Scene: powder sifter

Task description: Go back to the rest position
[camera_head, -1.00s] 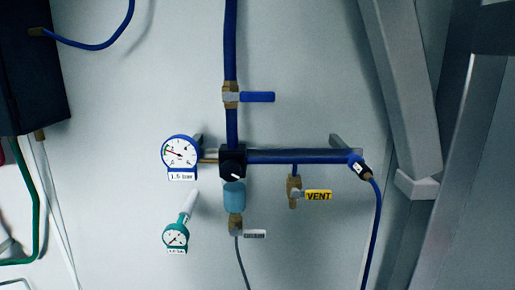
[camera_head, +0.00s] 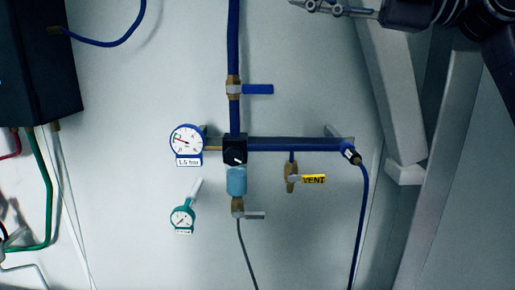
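My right gripper (camera_head: 318,7) is at the top edge, with its dark arm coming in from the upper right. Its grey fingers point left and sit above and right of the blue pipework, with nothing seen in them. The picture cuts off its top, so whether it is open or shut does not show clearly. My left gripper is not in view.
The wall carries a blue pipe (camera_head: 290,144), a blue-handled valve (camera_head: 257,89), a yellow VENT handle (camera_head: 314,179), a white gauge (camera_head: 186,140) and a teal gauge (camera_head: 182,219). A black box (camera_head: 38,62) is left. Grey metal beams (camera_head: 432,170) stand right.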

